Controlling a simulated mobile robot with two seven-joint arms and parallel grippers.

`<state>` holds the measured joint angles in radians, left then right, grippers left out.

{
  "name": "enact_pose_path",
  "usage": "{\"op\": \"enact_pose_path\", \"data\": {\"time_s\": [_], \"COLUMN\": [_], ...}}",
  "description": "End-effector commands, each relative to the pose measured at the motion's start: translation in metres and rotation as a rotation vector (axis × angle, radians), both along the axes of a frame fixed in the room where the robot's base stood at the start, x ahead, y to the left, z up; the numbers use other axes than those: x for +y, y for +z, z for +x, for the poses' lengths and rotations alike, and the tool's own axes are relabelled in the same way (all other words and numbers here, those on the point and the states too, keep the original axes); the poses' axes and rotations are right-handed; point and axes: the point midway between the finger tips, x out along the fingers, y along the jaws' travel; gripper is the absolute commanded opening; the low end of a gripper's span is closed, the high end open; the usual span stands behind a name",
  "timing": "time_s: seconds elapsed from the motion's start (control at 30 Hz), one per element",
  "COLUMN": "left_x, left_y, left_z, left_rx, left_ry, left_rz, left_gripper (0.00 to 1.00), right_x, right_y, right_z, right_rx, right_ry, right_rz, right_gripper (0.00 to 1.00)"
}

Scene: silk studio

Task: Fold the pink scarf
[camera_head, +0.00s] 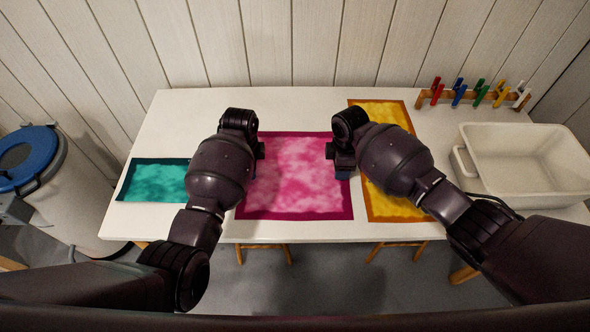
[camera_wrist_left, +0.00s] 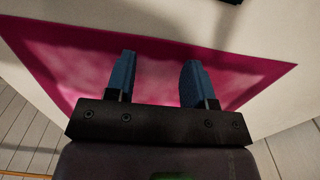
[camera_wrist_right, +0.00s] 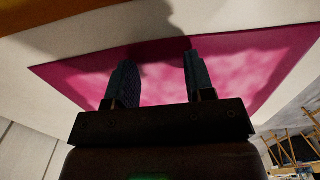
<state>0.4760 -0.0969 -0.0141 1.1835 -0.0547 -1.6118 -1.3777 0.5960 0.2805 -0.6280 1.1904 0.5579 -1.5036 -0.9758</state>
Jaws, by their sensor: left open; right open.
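The pink scarf (camera_head: 293,178) lies flat and spread out on the white table, with a darker magenta border. It also shows in the left wrist view (camera_wrist_left: 150,75) and in the right wrist view (camera_wrist_right: 235,75). My left gripper (camera_wrist_left: 160,80) is open and empty above the scarf, near its left side in the head view. My right gripper (camera_wrist_right: 158,82) is open and empty above the scarf, near its right side. In the head view my arms hide parts of the left and right borders, and the left fingertips are hidden.
A teal scarf (camera_head: 155,180) lies left of the pink one and a yellow scarf (camera_head: 385,112) lies right of it, partly under my right arm. A white basin (camera_head: 530,160) stands at the right. Coloured pegs sit on a wooden rack (camera_head: 470,97) behind it. A blue-lidded bin (camera_head: 70,190) stands left.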

Motion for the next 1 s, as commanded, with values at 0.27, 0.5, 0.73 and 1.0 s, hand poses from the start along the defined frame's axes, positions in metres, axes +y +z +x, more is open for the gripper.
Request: {"op": "enact_pose_path", "data": {"time_s": [0.27,0.5,0.73,1.0], "left_x": [0.0,0.0002,0.0002,0.0003], "left_y": [-0.003,-0.0033,-0.0036,-0.0038], "left_z": [-0.0006,-0.0008,-0.001,-0.0011], "left_rx": [0.002,0.003,0.004,0.004], "left_ry": [0.0,0.0,0.0,0.001], "left_rz": [0.0,0.0,0.0,0.0], "left_gripper": [0.37,0.19,0.01,0.0], "right_x": [-0.0001,-0.0002,-0.0003,-0.0003], "right_y": [-0.0031,-0.0034,-0.0037,-0.0039], "right_z": [-0.0007,-0.0009,-0.0011,-0.0012], "right_rx": [0.003,0.003,0.004,0.004], "right_ry": [0.0,0.0,-0.001,-0.001], "right_rz": [0.0,0.0,-0.001,-0.001], "right_gripper": [0.38,0.19,0.01,0.0]}}
